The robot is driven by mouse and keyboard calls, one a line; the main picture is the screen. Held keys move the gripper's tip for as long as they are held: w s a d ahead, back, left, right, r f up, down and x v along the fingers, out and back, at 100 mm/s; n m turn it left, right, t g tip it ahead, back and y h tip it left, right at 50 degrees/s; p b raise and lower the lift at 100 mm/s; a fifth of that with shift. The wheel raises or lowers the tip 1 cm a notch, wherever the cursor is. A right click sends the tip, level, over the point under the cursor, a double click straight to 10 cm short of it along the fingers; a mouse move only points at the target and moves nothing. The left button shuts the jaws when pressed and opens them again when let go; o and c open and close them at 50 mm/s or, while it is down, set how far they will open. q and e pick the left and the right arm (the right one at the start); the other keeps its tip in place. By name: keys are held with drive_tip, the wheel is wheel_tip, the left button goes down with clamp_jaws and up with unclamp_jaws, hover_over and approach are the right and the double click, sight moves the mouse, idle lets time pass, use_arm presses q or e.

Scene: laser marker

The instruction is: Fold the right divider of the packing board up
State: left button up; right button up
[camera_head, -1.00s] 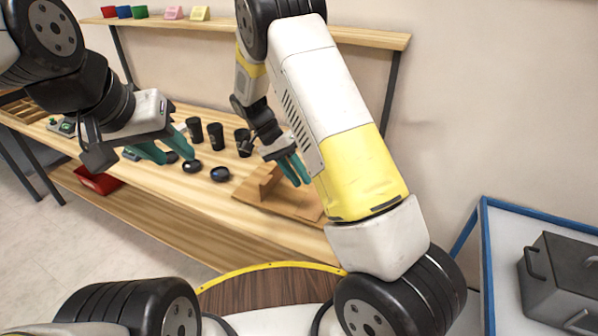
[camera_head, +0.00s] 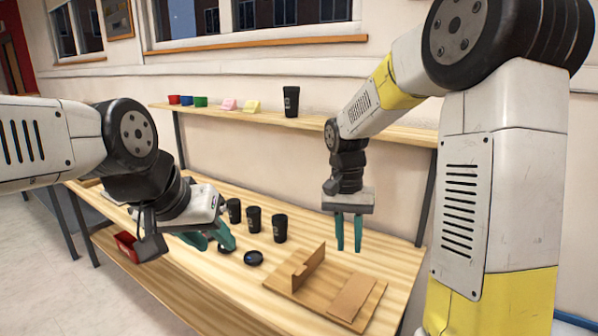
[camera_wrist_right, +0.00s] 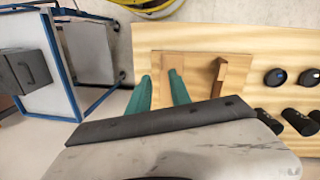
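The packing board (camera_head: 283,283) lies flat on the wooden table. Its left divider (camera_head: 309,268) stands upright. Its right divider (camera_head: 352,297) lies flat on the board. My right gripper (camera_head: 348,240) is open and empty, pointing down above the table behind the board, apart from both dividers. In the right wrist view, its fingers (camera_wrist_right: 160,85) appear near the flat right divider (camera_wrist_right: 172,62), with the upright left divider (camera_wrist_right: 218,76) to the right. My left gripper (camera_head: 211,241) is open and empty above the table, left of the board, near the dark lids.
Several black cups (camera_head: 253,219) stand left of the board, with dark round lids (camera_head: 253,258) in front. A red bin (camera_head: 126,246) sits at the left. A shelf (camera_head: 300,119) with small bins and a cup runs behind. A grey box (camera_wrist_right: 25,68) stands on a blue-framed cart.

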drive_tip(key=s+d+r+n+t+y, duration=0.25)
drive_tip(key=s+r+n+t, duration=0.35)
drive_tip(key=s+r, duration=0.7)
drive_tip(key=m+g+h, duration=0.2)
drive_tip(key=m+g, duration=0.3)
drive_tip(key=m, duration=0.3)
hover_over(356, 312)
drive_tip(key=shift+y, duration=0.25)
wheel_tip(356, 312, down, 28)
drive_tip(key=shift+r, duration=0.15)
drive_tip(key=shift+d+f+m, duration=0.1)
drive_tip(key=shift+f+m, duration=0.2)
drive_tip(key=shift+f, duration=0.4)
wheel_tip(356, 312, down, 7)
drive_tip(key=shift+c, duration=0.3)
clamp_jaws()
